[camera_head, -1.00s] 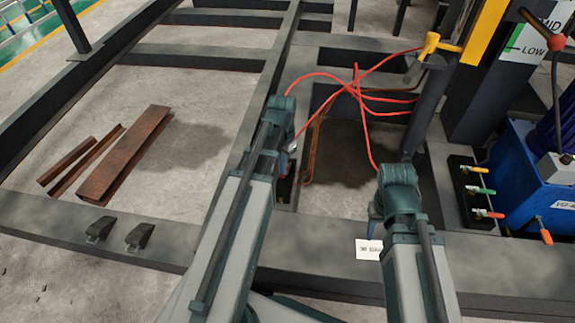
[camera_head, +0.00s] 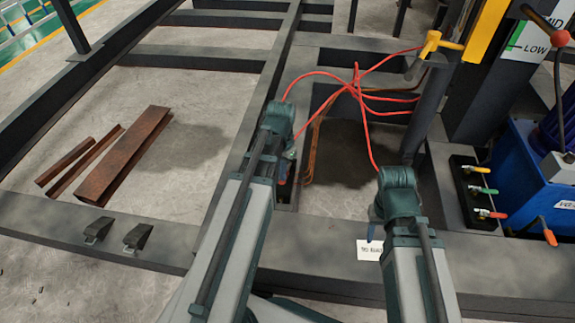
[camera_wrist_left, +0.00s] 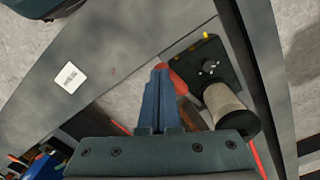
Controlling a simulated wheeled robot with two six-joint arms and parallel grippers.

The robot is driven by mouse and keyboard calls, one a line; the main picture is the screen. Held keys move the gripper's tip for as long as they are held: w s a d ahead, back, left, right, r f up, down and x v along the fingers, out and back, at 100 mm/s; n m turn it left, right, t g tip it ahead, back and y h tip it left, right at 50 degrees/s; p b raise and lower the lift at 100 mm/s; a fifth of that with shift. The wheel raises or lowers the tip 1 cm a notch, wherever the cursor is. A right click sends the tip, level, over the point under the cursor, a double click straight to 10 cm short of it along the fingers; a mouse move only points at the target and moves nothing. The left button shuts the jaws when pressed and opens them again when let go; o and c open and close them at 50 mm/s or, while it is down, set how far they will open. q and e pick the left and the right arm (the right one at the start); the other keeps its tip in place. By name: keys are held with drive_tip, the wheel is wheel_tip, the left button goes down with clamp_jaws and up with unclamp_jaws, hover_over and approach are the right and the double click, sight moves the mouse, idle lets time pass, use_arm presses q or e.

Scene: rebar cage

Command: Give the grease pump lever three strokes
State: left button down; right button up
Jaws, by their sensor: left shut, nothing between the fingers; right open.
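The grease pump shows in the left wrist view as a dark base plate (camera_wrist_left: 212,66) with a beige cylinder (camera_wrist_left: 230,106) beside it. A red-tipped lever (camera_wrist_left: 175,80) lies just left of the pump. My left gripper (camera_wrist_left: 161,68) is shut and empty, its blue fingertips right beside the lever's red end; I cannot tell whether they touch it. In the head view my left arm hides most of the pump, and the left gripper (camera_head: 282,176) is barely visible. My right gripper (camera_head: 373,226) points down above the frame beam, mostly hidden by its own wrist.
Red hoses (camera_head: 357,90) loop across the frame opening behind my grippers. A valve block (camera_head: 476,190) with coloured handles and a blue tank (camera_head: 530,180) stand at the right. A white label (camera_head: 369,250) sits below my right gripper. Rusty steel pieces (camera_head: 124,150) lie at the left.

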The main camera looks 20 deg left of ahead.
use_arm(q)
drive_tip(key=shift+s+f, duration=0.15)
drive_tip(key=shift+f, duration=0.05)
drive_tip(key=shift+s+d+f+b, duration=0.1)
drive_tip(key=shift+s+f+b, duration=0.25)
drive_tip(key=shift+f+b, duration=0.25)
drive_tip(key=shift+s+d+f+b, duration=0.1)
drive_tip(key=shift+s+f+b, duration=0.25)
drive_tip(key=shift+f+b, duration=0.25)
idle(0.4)
drive_tip(key=shift+s+d+f+b, duration=0.1)
drive_tip(key=shift+s+f+b, duration=0.2)
drive_tip(key=shift+f+b, duration=0.3)
drive_tip(key=shift+f, duration=0.1)
